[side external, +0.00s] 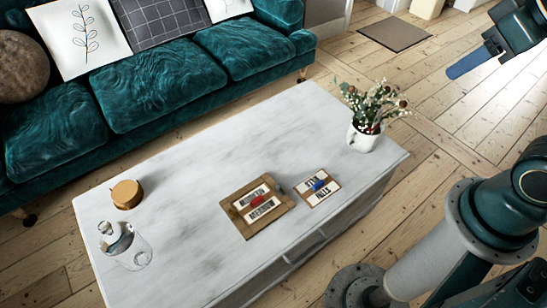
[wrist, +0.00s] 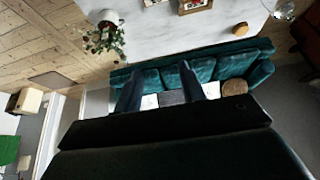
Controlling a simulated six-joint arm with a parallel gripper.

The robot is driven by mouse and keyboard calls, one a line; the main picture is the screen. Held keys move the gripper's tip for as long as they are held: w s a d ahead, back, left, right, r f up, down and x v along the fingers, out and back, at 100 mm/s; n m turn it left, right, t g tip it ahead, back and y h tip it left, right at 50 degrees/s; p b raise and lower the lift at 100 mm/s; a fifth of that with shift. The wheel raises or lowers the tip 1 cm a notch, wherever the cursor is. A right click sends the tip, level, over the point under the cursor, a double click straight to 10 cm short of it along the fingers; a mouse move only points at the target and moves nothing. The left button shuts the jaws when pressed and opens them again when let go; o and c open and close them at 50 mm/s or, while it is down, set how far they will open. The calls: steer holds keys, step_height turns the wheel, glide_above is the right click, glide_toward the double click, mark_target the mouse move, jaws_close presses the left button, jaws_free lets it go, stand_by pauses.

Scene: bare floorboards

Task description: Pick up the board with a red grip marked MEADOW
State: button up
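The board with a red grip marked MEADOW (side external: 257,201) lies flat on the white coffee table, with white lettered panels on both sides of the grip. A wider brown wooden base shows around it; I cannot tell whether this is part of the board. In the wrist view the red-gripped board (wrist: 194,6) is cut off at the top edge. My gripper (side external: 472,62) is high at the upper right, well away from the table. In the wrist view my gripper (wrist: 168,78) has its two blue fingers wide apart with nothing between them.
A second board with a blue grip (side external: 320,187) lies just right of the red one. A white flower pot (side external: 362,139) stands at the table's right end. A round wooden box (side external: 127,194) and a glass bottle (side external: 126,245) stand at the left. A teal sofa (side external: 160,85) is behind.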

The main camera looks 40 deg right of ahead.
steer(key=w+a+f+m+g+y, duration=0.1)
steer(key=w+a+f+m, duration=0.2)
steer(key=w, duration=0.7)
steer(key=w+a+f+m+g+y, duration=0.1)
steer(key=w+a+f+m, duration=0.15)
steer(key=w, duration=0.85)
steer(key=w+a+f+m+g, duration=0.1)
steer(key=w+a+f+m, duration=0.15)
steer(key=w+f, duration=0.35)
steer(key=w+a+f+m+g, duration=0.1)
steer(key=w+a+f+m, duration=0.15)
steer(key=f, duration=0.65)
steer(key=m+g+y, duration=0.2)
steer(key=m, duration=0.5)
glide_toward(257, 199)
steer(key=shift+s+a+f+y, duration=0.1)
steer(key=shift+a+f+y, duration=0.1)
steer(key=shift+f, duration=0.65)
steer(key=shift+s+a+f+y, duration=0.1)
steer(key=shift+a+f, duration=0.1)
steer(key=shift+f, duration=0.65)
steer(key=shift+x, duration=2.6)
